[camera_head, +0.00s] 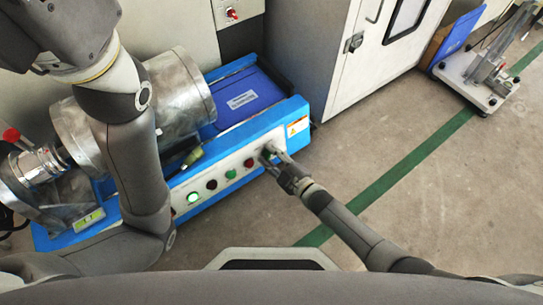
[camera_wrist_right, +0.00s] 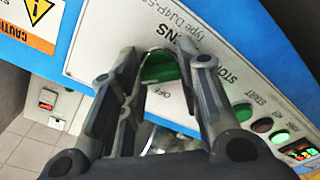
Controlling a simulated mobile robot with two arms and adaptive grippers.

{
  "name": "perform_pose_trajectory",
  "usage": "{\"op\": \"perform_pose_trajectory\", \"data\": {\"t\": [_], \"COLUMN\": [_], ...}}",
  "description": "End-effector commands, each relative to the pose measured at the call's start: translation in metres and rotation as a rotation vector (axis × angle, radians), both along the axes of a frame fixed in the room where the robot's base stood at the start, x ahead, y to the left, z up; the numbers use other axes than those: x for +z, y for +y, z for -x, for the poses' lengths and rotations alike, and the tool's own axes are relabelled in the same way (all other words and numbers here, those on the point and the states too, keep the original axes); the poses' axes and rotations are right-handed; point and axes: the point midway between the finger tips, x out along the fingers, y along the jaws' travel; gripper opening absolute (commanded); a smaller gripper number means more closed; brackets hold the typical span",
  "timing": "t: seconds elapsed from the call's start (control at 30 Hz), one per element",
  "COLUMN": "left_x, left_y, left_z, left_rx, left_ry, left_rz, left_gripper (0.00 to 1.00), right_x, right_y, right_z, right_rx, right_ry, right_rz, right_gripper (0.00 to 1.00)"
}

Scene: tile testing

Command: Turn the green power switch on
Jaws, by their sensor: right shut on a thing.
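The green power switch (camera_wrist_right: 160,70) is a rotary knob on the white control panel (camera_wrist_right: 105,35) of a blue-framed machine. In the wrist view my right gripper (camera_wrist_right: 158,60) has one finger on each side of the knob and is shut on it. Lettering "OFF" shows on the panel beside the knob. The exact angle of the knob is hard to read between the fingers. In the head view my right gripper (camera_head: 272,157) reaches the right end of the panel and largely covers the knob. My left arm shows at the left, but its gripper is not visible.
Several round buttons line the panel, including a red one (camera_head: 249,162), a green one (camera_head: 230,174) and a lit one (camera_head: 193,198). A metal drum (camera_head: 185,90) and a blue box (camera_head: 245,98) sit on the machine.

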Motion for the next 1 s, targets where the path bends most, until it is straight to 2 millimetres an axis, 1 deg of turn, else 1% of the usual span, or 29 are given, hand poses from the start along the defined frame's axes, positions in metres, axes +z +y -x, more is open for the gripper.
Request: {"op": "perform_pose_trajectory", "data": {"t": [0.6, 0.63, 0.8, 1.0], "left_x": [-0.0013, -0.0013, -0.0013, -0.0011], "left_y": [-0.0002, -0.0002, -0.0002, -0.0001], "left_z": [-0.0019, -0.002, -0.002, -0.002], "left_rx": [0.0, 0.0, 0.0, 0.0], "left_ry": [0.007, 0.007, 0.007, 0.007], "left_rz": [0.0, 0.0, 0.0, 0.0], "left_gripper": [0.44, 0.44, 0.44, 0.44], "right_x": [-0.0016, -0.0016, -0.0012, -0.0006], "right_y": [-0.0008, -0.0009, -0.0007, -0.0003], "right_z": [0.0005, 0.0005, 0.0004, 0.0003], "right_rx": [-0.011, -0.011, -0.011, -0.009], "right_ry": [0.029, 0.029, 0.027, 0.026], "right_rz": [-0.033, -0.033, -0.033, -0.033], "right_gripper": [0.08, 0.33, 0.54, 0.54]}}
